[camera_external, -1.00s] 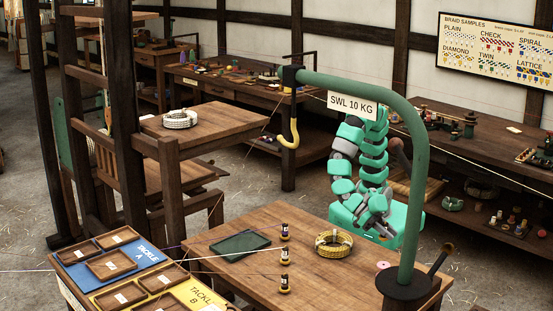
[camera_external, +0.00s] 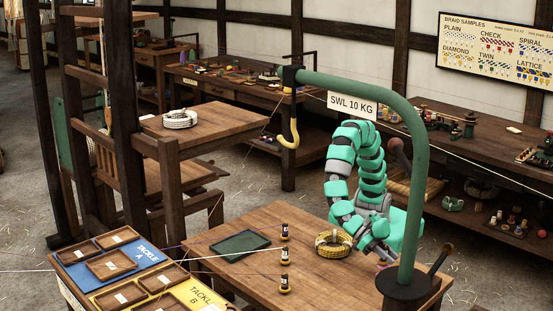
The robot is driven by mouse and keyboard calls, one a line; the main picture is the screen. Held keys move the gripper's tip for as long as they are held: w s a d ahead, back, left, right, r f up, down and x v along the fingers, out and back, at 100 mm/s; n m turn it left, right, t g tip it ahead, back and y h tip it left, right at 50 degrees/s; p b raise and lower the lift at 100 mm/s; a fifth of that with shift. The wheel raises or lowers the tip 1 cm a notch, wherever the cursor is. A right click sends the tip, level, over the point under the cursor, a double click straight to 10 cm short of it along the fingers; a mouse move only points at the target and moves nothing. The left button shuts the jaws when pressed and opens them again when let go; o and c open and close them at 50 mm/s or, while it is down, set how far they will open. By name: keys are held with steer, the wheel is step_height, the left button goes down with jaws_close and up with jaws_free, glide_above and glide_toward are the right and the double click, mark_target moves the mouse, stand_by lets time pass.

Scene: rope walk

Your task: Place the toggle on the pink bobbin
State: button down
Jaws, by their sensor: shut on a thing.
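My gripper (camera_external: 385,256) is low over the right part of the near wooden table, right of the yellow rope coil. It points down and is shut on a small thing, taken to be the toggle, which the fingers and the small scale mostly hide. A small pink patch (camera_external: 382,265), taken to be the pink bobbin, shows on the table right at the fingertips. I cannot tell whether the held thing touches it.
The yellow rope coil (camera_external: 333,243) lies close left of my gripper. The green crane post (camera_external: 414,200) rises close on the right.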

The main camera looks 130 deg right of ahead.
steer(key=shift+f, duration=0.1)
steer(key=c, duration=1.3)
jaws_free()
steer(key=shift+o, duration=0.2)
steer(key=shift+w+d+r, duration=0.15)
steer(key=shift+d+r, duration=0.25)
steer(key=shift+d, duration=0.1)
steer(key=p+v, duration=0.3)
steer(key=v, duration=0.8)
steer(key=shift+f, duration=0.1)
